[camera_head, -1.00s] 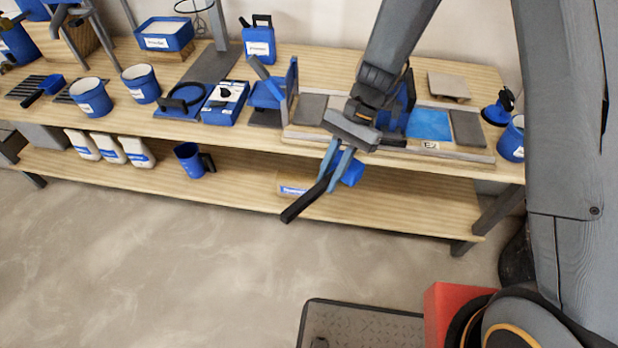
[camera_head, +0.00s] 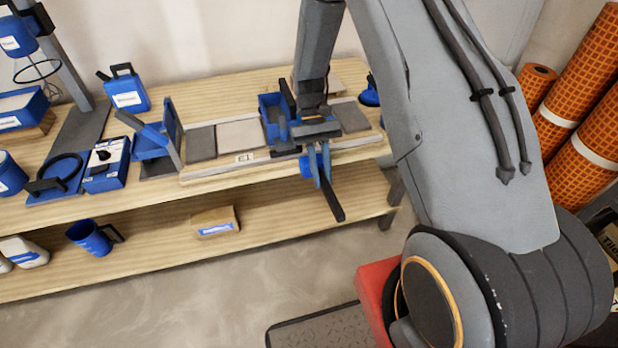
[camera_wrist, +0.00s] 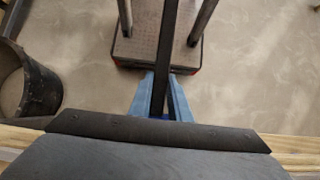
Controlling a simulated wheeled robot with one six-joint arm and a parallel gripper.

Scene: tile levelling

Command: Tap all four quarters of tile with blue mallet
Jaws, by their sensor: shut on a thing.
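My gripper (camera_head: 320,172) is shut on the blue mallet, with its black handle (camera_head: 333,200) pointing down toward the front. The blue head (camera_head: 306,168) shows beside the fingers, in front of the bench's front edge. In the wrist view the two blue fingers of my gripper (camera_wrist: 161,88) close around the dark handle (camera_wrist: 167,40). On the board, a pale tile (camera_head: 241,133) lies left of the arm, between a dark grey tile (camera_head: 202,143) and my wrist. Another dark tile (camera_head: 350,117) lies at the right.
The wooden bench (camera_head: 235,85) has a lower shelf with a small box (camera_head: 215,221) and a blue jug (camera_head: 92,237). Blue tools and containers crowd the bench's left part. Orange rolls (camera_head: 585,130) stand at the right.

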